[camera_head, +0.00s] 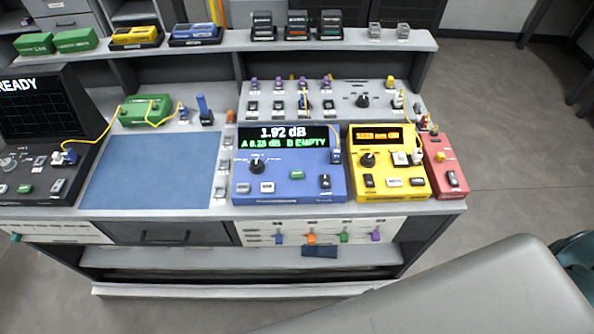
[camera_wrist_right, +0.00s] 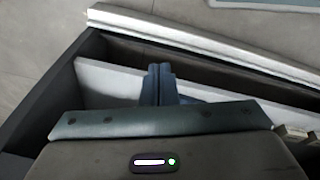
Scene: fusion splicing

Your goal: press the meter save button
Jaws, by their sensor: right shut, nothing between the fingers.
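The meter is a blue box (camera_head: 290,187) on the bench in the head view. Its screen (camera_head: 287,137) reads 1.92 dB, with green text "A 0.23 dB D EMPTY" below. Its face has a black knob (camera_head: 257,167), a green button (camera_head: 297,174), pale buttons (camera_head: 267,188) and a black switch (camera_head: 325,181). The labels are too small to tell which is save. My right gripper (camera_wrist_right: 160,82) shows in the right wrist view, shut and empty, over the bench's lower shelf, away from the meter. My left gripper is not in view.
A yellow instrument (camera_head: 392,190) and a red box (camera_head: 446,180) stand right of the meter. A blue mat (camera_head: 150,170) and a dark READY machine (camera_head: 40,130) are to the left. A panel of switches (camera_head: 345,100) stands behind. A dark blue piece (camera_head: 320,250) shows below the bench front.

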